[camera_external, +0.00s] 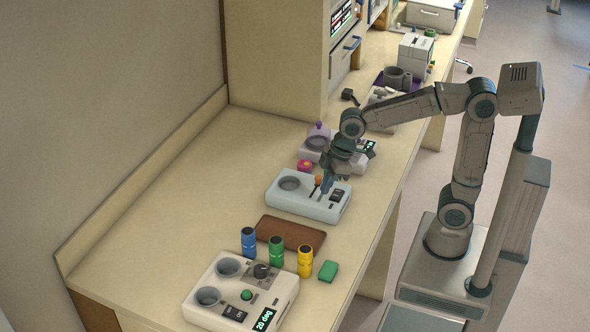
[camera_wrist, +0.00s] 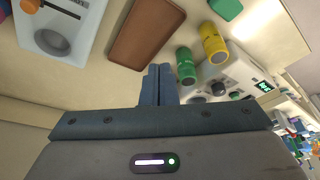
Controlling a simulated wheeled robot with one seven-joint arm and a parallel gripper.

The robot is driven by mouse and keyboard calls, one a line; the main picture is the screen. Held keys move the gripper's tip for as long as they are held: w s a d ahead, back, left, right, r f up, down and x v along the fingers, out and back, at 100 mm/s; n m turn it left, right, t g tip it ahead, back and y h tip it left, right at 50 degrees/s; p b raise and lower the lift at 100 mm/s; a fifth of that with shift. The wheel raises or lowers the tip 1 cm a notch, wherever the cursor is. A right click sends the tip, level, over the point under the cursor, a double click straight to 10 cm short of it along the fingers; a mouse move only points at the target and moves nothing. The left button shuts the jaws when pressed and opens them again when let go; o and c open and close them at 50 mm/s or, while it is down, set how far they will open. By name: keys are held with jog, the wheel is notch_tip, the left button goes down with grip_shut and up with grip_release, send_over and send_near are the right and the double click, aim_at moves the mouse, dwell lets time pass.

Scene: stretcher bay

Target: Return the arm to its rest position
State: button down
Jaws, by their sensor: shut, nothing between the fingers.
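My gripper (camera_external: 325,184) hangs at the end of my bent arm, over the counter, just above the white device with one grey well (camera_external: 309,206). In the wrist view my gripper's fingers (camera_wrist: 157,72) are together with nothing between them. That white device shows at the upper left of the wrist view (camera_wrist: 85,22), with an orange-topped knob or lever. In the external view the fingertips overlap the device, and I cannot tell whether they touch it. My arm reaches left from its base, which stands on the floor to the right of the counter.
A brown tray (camera_external: 291,234) lies nearer the camera, with blue (camera_external: 248,241), green (camera_external: 276,251) and yellow (camera_external: 305,260) cylinders and a green block (camera_external: 328,271) beside it. A two-well device (camera_external: 243,287) stands in front. Behind stand a purple-topped device (camera_external: 318,143) and a shelf unit. The counter's left side is clear.

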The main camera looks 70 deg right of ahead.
jog(key=s+d+f+m+h, duration=0.2)
jog(key=s+d+f+m, duration=0.2)
jog(key=s+d, duration=1)
jog(key=d+m, duration=0.1)
jog(key=m, duration=0.2)
jog(key=shift+d+m, duration=0.3)
jog(key=shift+d, duration=0.1)
